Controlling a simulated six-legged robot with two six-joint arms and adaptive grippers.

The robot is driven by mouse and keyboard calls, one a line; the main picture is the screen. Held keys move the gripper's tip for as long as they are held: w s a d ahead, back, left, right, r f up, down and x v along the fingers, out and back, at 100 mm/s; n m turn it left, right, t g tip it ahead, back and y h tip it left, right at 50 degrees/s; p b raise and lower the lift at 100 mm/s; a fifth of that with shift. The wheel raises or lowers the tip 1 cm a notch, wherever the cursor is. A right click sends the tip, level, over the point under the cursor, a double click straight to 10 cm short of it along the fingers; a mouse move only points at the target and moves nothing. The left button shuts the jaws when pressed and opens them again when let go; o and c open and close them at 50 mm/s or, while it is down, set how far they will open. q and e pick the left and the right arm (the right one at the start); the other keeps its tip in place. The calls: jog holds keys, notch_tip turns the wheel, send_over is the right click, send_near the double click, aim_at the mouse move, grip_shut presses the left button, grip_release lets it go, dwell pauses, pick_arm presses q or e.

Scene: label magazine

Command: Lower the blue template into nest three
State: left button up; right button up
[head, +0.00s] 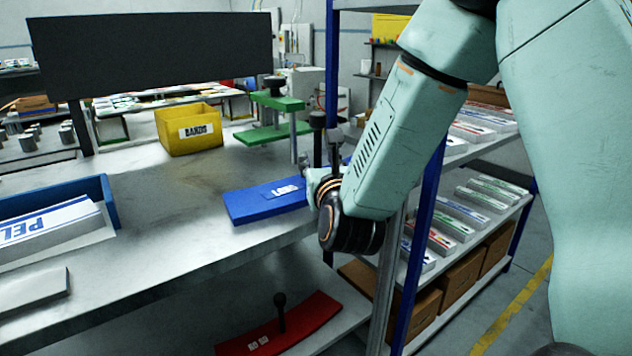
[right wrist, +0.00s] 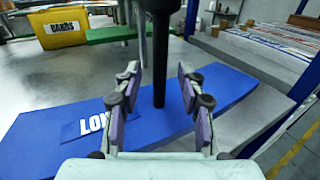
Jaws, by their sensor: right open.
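The blue template (head: 262,206) lies flat on the metal bench near its right end, with a white label on top. I cannot make out nest three. My left gripper is not in view.
A green two-level piece (head: 270,134) with a black knob stands behind the template. A yellow bin (head: 188,130) marked "BANDS" is left of it. A blue tray (head: 110,200) sits at left. A red template (head: 290,325) lies on the lower shelf. Blue rack posts (head: 425,215) stand close right.

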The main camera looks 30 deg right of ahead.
jog(key=shift+w+d, duration=0.3)
jog(key=shift+w, duration=0.2)
jog(key=shift+w+d, duration=0.1)
jog(key=shift+w, duration=0.5)
jog(key=shift+s, duration=0.15)
jog(key=shift+c, duration=1.2)
grip_shut()
jog(key=shift+r, duration=0.1)
